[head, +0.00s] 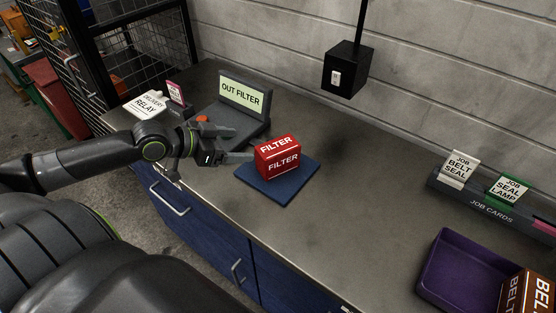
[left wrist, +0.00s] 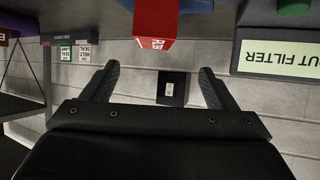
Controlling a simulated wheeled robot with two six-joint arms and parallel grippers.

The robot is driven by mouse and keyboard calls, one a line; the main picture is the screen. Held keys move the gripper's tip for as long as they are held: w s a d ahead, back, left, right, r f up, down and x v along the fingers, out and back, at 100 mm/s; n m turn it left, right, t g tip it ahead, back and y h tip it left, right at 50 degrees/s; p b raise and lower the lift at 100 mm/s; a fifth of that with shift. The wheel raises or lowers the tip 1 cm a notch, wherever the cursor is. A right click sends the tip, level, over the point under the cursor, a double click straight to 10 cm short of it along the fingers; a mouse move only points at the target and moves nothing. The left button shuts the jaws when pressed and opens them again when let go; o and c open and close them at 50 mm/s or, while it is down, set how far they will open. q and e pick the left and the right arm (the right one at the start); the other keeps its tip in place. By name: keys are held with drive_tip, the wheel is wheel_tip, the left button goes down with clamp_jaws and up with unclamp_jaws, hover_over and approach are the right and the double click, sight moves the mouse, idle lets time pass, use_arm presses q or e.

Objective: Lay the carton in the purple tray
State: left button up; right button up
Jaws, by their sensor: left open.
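A red carton marked FILTER (head: 279,158) stands on a blue mat (head: 247,178) on the bench. It also shows at the top of the left wrist view (left wrist: 157,18). My left gripper (head: 239,144) is open and empty, just left of the red carton, with its fingers pointing toward it. In the left wrist view the fingers (left wrist: 159,72) are spread apart with nothing between them. The purple tray (head: 450,262) is at the lower right. A brown carton marked BELT (head: 530,291) is at its right end, cut off by the picture edge. My right gripper is not in view.
A grey stand with an OUT FILTER display (head: 241,94) is behind my left gripper. A RELAY card (head: 147,106) is at the far left. A job cards rack (head: 488,207) runs along the wall. The bench between mat and tray is clear.

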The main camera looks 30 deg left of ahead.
sight(273, 148)
use_arm(q)
drive_tip(key=x, duration=0.6)
drive_tip(key=shift+d+r, duration=0.1)
drive_tip(key=shift+x, duration=1.05)
drive_tip(key=shift+w+d+f+p, duration=0.3)
drive_tip(key=shift+w+d+f, duration=0.05)
drive_tip(key=shift+w+d, duration=0.05)
drive_tip(key=p+x, duration=0.1)
drive_tip(key=x, duration=0.1)
drive_tip(key=shift+w+d+f, duration=0.2)
drive_tip(key=shift+d, duration=0.1)
drive_tip(key=shift+w+d+f, duration=0.2)
drive_tip(key=shift+w+f, duration=0.2)
drive_tip(key=shift+w, duration=0.05)
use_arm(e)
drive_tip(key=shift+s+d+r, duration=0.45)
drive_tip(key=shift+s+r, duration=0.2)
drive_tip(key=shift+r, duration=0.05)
